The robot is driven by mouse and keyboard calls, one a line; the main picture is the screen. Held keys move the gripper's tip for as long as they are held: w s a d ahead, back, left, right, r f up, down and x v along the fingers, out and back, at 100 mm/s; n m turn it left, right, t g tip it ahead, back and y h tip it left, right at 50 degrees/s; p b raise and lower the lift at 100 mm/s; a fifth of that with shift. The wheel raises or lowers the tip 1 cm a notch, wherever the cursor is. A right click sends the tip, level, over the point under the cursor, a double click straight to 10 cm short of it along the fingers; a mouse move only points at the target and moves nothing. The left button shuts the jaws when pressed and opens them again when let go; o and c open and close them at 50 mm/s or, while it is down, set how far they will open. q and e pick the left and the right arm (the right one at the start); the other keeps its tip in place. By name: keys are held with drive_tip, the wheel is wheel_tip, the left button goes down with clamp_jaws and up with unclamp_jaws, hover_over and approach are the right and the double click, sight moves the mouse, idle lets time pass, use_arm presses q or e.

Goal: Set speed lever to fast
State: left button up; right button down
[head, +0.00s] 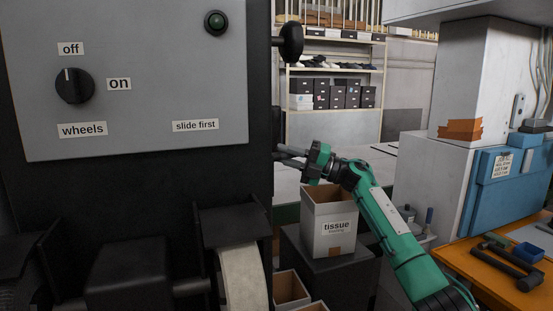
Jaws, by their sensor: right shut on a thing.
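My right gripper (290,156) reaches in from the right with its green arm. Its fingers are shut at the right edge of the dark machine (180,185). What they hold is small and mostly hidden by the fingers and the machine's edge; it seems to be the speed lever, but I cannot make out its shape or setting. No "fast" or "slow" label shows. My left gripper is out of view.
A black knob (291,42) juts out above my gripper. A "tissue" box (328,235) stands below. An orange bench (490,272) with tools is at right.

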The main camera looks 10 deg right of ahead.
drive_tip(key=shift+w+a+n+g, duration=0.3)
drive_tip(key=shift+w+g, duration=0.2)
drive_tip(key=shift+g, duration=0.2)
drive_tip(key=shift+y, duration=0.3)
drive_tip(key=c, duration=1.6)
unclamp_jaws()
drive_tip(key=o, duration=0.3)
drive_tip(key=shift+w, duration=0.1)
drive_tip(key=shift+o, duration=0.2)
